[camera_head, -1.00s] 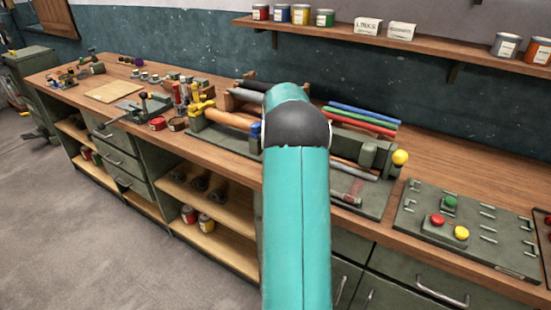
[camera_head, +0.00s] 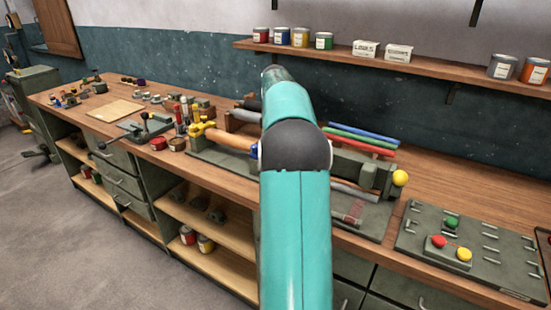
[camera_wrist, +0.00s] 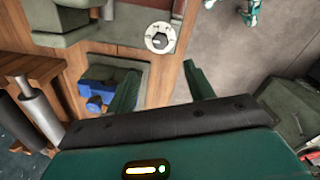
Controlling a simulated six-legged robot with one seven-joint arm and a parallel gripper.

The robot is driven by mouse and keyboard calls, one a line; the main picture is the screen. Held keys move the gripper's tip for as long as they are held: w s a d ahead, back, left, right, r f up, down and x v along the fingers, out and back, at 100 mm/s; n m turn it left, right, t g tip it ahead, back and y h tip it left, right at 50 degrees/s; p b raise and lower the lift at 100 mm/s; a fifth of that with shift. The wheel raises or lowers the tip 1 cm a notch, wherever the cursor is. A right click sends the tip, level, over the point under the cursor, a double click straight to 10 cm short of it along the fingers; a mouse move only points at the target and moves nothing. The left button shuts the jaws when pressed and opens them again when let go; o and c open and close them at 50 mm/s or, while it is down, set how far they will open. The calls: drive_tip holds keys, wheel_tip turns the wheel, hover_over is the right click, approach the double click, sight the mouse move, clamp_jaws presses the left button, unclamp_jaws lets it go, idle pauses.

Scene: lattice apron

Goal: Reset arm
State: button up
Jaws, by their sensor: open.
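My teal arm rises through the middle of the head view, with a dark joint band partway up. It hides part of the bench behind it. The head view does not clearly show my gripper. In the wrist view, the two dark green fingers of my gripper (camera_wrist: 161,85) stand apart with nothing between them. Beyond them are the bench and the grey floor, seen from above. A blue part (camera_wrist: 97,93) lies left of the left finger, and a round pale metal piece (camera_wrist: 159,38) is above the fingers in the picture.
The wooden workbench (camera_head: 475,190) carries a lathe-like machine with a yellow knob (camera_head: 400,178), coloured rods (camera_head: 362,141) and a button panel (camera_head: 470,235). A wall shelf (camera_head: 420,66) holds cans and boxes. The grey floor (camera_head: 90,230) at left is clear.

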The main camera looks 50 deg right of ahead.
drive_tip(key=shift+r, duration=0.35)
idle(0.3)
drive_tip(key=w+a+r+m+t+h, duration=0.1)
drive_tip(key=a+r, duration=0.3)
drive_tip(key=a, duration=1.1)
drive_tip(key=a+r+m+t, duration=0.15)
drive_tip(key=a+r, duration=0.25)
drive_tip(key=a, duration=1.1)
drive_tip(key=s+a+f+m+t, duration=0.1)
drive_tip(key=s+a+f, duration=0.1)
drive_tip(key=s+a, duration=0.3)
drive_tip(key=s+a+f+m+t, duration=0.1)
drive_tip(key=s+a+f, duration=0.2)
drive_tip(key=s+a, duration=0.2)
drive_tip(key=s+a+f+m+t+y, duration=0.1)
drive_tip(key=s+a+f, duration=0.1)
drive_tip(key=s+a, duration=0.3)
drive_tip(key=a, duration=0.4)
drive_tip(key=shift+a+f, duration=0.25)
drive_tip(key=shift+a, duration=0.15)
